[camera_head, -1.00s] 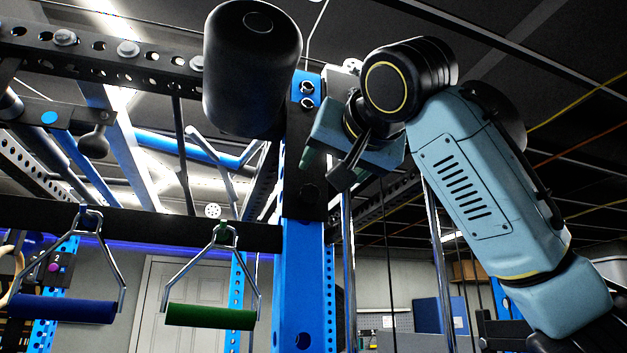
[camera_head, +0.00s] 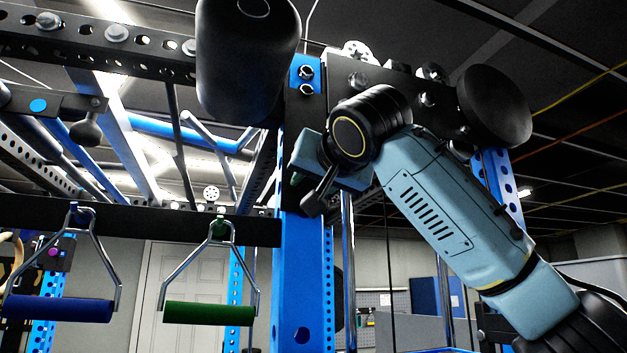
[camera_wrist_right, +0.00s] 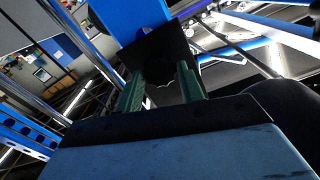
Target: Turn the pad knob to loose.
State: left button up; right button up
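My right gripper (camera_head: 296,178) is at the black bracket on the blue upright (camera_head: 303,270); its wrist hides most of that spot in the head view. In the right wrist view its two green fingers (camera_wrist_right: 160,88) stand apart. A dark knob with a scalloped edge (camera_wrist_right: 158,80) shows between and just beyond them, in front of a black plate (camera_wrist_right: 153,52). Whether the fingers touch the knob I cannot tell. A black roller pad (camera_head: 248,65) hangs above left. I cannot read any setting on the knob. My left gripper is not in view.
A second black pad (camera_head: 495,106) sticks out at the upper right. A black crossbar (camera_head: 130,223) runs left from the upright, with a blue handle (camera_head: 60,309) and a green handle (camera_head: 210,313) hanging from it. Open room lies below my right arm.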

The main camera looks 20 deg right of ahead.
jog(key=c, duration=0.5)
jog(key=shift+o, duration=0.2)
